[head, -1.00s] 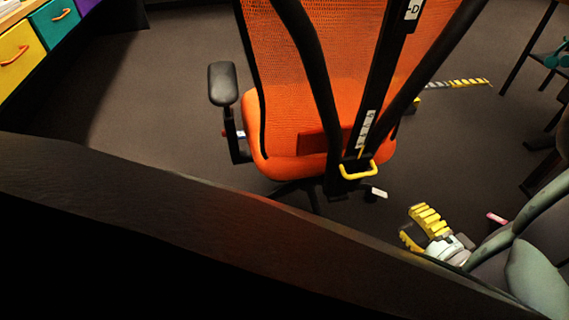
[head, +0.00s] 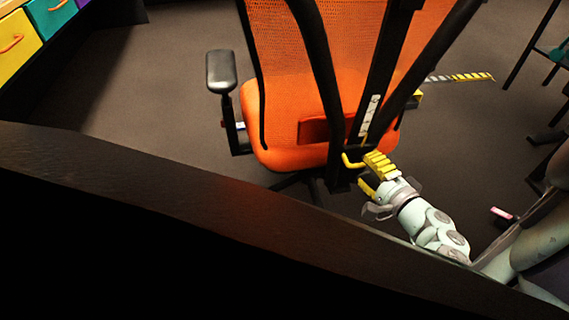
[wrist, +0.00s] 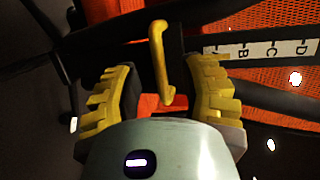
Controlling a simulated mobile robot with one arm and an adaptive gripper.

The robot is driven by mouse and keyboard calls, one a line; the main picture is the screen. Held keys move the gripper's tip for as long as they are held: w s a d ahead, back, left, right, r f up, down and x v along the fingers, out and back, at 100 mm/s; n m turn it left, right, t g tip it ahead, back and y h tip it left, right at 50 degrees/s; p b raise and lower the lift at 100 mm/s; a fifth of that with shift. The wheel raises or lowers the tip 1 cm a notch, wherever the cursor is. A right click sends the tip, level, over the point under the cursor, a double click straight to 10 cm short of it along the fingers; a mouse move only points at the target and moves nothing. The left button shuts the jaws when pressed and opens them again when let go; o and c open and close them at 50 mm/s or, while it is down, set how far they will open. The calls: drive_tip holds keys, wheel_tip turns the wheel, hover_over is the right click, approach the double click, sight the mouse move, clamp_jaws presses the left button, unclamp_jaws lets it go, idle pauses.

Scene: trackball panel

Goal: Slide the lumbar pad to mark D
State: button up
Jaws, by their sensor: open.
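The orange office chair's dark back rail carries a yellow handle (head: 352,161). An orange-red lumbar pad (head: 314,128) shows low on the backrest, partly hidden by the frame. A pale label strip (head: 370,115) runs up the rail; in the wrist view it shows letters, with mark D (wrist: 303,48) at its right end. My gripper (head: 364,172) is open at the handle in the head view. In the wrist view, the handle (wrist: 157,50) stands between the two yellow ribbed fingers of my gripper (wrist: 160,68), with space visible on both sides.
A black armrest (head: 221,71) sticks out on the chair's left. A dark edge (head: 200,180) crosses the foreground. Coloured drawers (head: 48,14) stand at the upper left. A pink item (head: 504,213) lies at right, and a yellow-and-grey strip (head: 462,77) extends behind the chair. Floor left of the chair is clear.

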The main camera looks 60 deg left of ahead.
drive_tip(key=shift+w+a, duration=0.1)
drive_tip(key=shift+a, duration=0.95)
drive_tip(key=shift+f, duration=0.1)
drive_tip(key=shift+c, duration=0.2)
drive_tip(key=shift+d, duration=0.1)
clamp_jaws()
